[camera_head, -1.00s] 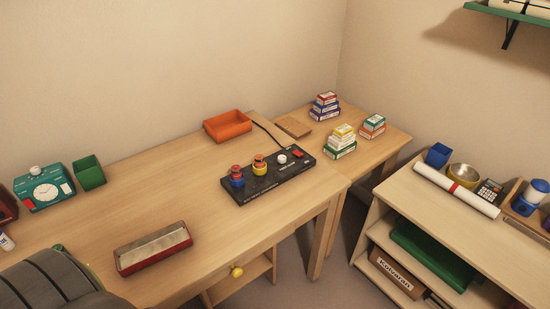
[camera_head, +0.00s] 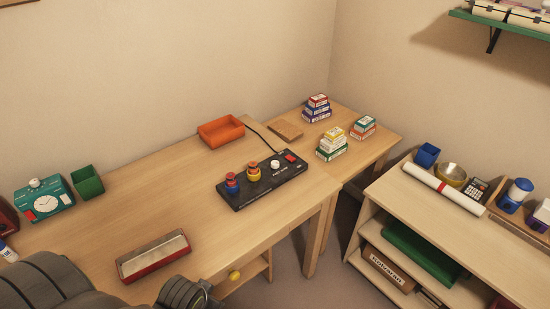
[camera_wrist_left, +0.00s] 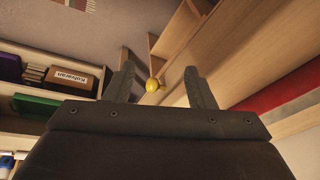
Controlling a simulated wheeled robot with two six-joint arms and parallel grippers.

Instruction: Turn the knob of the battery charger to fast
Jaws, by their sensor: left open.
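The black battery charger (camera_head: 240,199) lies on the wooden desk near its right end. A white knob (camera_head: 275,165) stands on its top, left of a red switch (camera_head: 290,156). Two round pieces, blue-red (camera_head: 231,184) and yellow-red (camera_head: 253,172), stand on its left part. The knob's setting is too small to read. In the left wrist view my left gripper (camera_wrist_left: 163,82) is open and empty, facing the yellow drawer knob (camera_wrist_left: 152,85) under the desk. My left arm shows at the bottom left of the head view, well apart from the charger. My right gripper is not seen.
A red tray (camera_head: 153,257) lies in front of the charger. Small boxes (camera_head: 333,146) stand on the side table. The desk middle is clear.

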